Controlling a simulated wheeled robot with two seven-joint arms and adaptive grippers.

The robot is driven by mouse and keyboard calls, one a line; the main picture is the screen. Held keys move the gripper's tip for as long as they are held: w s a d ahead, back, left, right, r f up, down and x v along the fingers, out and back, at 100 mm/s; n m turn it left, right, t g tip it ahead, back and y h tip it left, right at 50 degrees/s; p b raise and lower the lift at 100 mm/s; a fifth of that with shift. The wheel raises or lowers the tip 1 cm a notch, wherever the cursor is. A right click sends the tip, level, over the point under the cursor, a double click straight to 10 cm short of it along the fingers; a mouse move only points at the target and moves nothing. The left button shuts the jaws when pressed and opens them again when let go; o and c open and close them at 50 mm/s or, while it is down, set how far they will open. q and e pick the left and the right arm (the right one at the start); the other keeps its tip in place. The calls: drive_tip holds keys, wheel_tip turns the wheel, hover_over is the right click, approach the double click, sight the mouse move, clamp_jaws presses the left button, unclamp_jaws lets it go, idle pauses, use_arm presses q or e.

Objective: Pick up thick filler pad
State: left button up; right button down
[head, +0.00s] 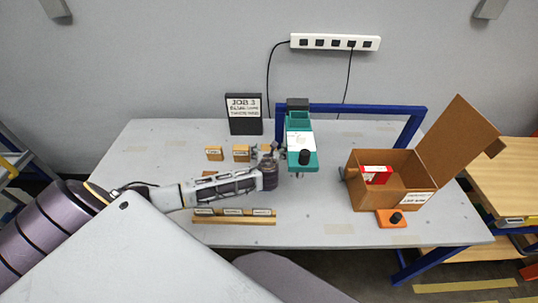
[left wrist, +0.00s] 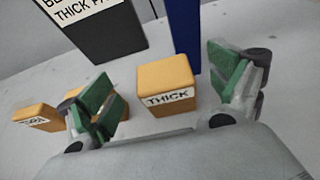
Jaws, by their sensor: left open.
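The thick filler pad (left wrist: 165,88) is an orange-yellow block with a white label reading THICK. In the left wrist view it stands upright on the table, ahead of and between the two green-padded fingers of my left gripper (left wrist: 165,97). The fingers are spread wide and do not touch it. My right gripper is not in view.
A black job sign (head: 244,114) stands behind the blocks. A green plotter head (head: 300,160) hangs from a blue frame (head: 370,108) close to the right. An open cardboard box (head: 408,170) holds a red item. A wooden rack (head: 235,221) lies in front of my arm.

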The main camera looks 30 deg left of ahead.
use_arm(q)
drive_tip(key=shift+x, duration=2.6)
drive_tip(key=shift+s+f, duration=0.1)
drive_tip(key=shift+f, duration=0.1)
drive_tip(key=shift+c, duration=0.4)
drive_tip(key=c, duration=1)
drive_tip(key=shift+r, duration=0.2)
drive_tip(key=shift+c, duration=0.2)
wheel_tip(320, 180, up, 28)
drive_tip(key=shift+p, duration=0.3)
drive_tip(key=shift+f, duration=0.2)
